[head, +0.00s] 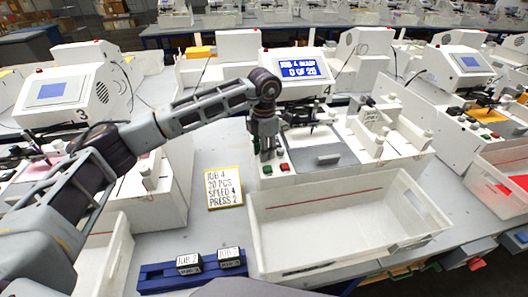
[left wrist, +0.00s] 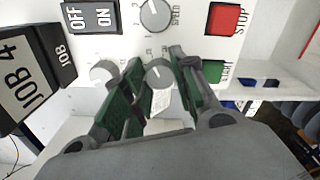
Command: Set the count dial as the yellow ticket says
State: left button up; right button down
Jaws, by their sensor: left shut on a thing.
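The yellow-edged ticket (head: 223,187) lies on the table left of the white plotter and reads JOB 4, 20 PCS, SPEED 4, PRESS 2. The plotter's blue screen (head: 299,69) reads 0 OF 20 under a JOB 4 line. My left gripper (head: 265,153) points down at the plotter's control panel. In the left wrist view its green-padded fingers are shut on a small pale dial (left wrist: 158,73); its label is not readable. A dial labelled SPEED (left wrist: 155,15) is beside it, and another pale dial (left wrist: 103,72) is at the left. My right gripper is not in view.
A red STOP button (left wrist: 224,18), a green START button (left wrist: 219,75) and an ON/OFF switch (left wrist: 89,16) are close to the fingers. A black JOB 4 block (left wrist: 32,75) is at the left. A white bin (head: 345,225) and a blue rack (head: 160,279) stand in front.

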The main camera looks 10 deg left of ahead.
pick_arm(q)
jog(key=shift+r, duration=0.1)
jog(key=o, duration=0.8)
jog(key=shift+r, duration=5.95)
